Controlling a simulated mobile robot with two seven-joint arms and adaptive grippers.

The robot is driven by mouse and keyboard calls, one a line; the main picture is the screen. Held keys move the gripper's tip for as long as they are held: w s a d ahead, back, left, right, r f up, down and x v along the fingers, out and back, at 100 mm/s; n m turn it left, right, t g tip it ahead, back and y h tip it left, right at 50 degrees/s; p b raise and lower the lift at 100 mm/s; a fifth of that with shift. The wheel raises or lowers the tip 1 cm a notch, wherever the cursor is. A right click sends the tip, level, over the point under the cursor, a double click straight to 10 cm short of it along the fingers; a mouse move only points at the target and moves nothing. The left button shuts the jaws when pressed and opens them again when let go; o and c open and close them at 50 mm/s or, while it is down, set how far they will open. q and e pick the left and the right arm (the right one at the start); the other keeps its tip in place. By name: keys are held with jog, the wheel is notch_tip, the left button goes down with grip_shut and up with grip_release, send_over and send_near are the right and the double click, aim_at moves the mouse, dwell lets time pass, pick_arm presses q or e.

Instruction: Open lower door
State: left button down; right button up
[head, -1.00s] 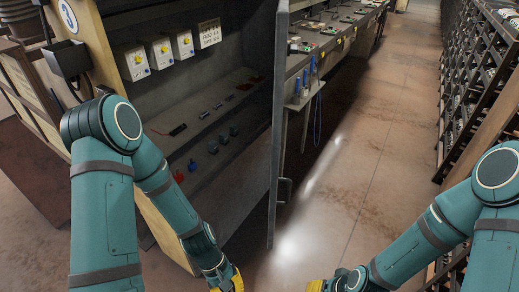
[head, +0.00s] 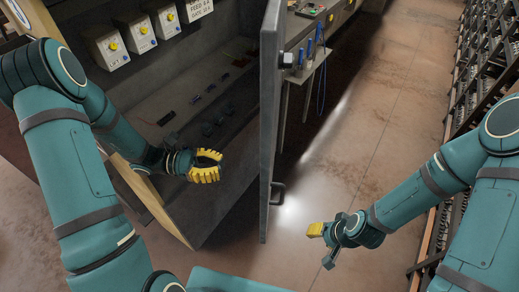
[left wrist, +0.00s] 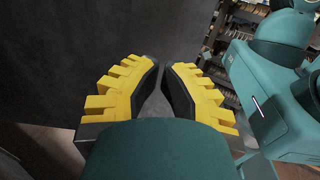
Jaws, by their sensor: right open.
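The grey door (head: 268,120) stands swung out from the cabinet, seen nearly edge-on in the head view. Its dark handle (head: 278,193) is low on the right face. My left gripper (head: 207,165) is on the cabinet side of the door, left of it, in front of the shelf opening and apart from the door in the picture. In the left wrist view its two yellow-toothed fingers (left wrist: 163,75) have a narrow empty gap between them, with a dark grey surface beyond. My right gripper (head: 318,230) is open and empty, right of and below the handle.
The cabinet (head: 205,70) holds white boxes with yellow knobs (head: 103,46) and several small parts on its shelf. A workbench with blue-handled tools (head: 320,55) runs behind the door. A rack (head: 490,90) lines the right. Floor (head: 385,120) between is clear.

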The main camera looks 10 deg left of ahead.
pick_arm(q)
jog(key=w+d, duration=0.1)
jog(key=d, duration=0.9)
dwell(0.3)
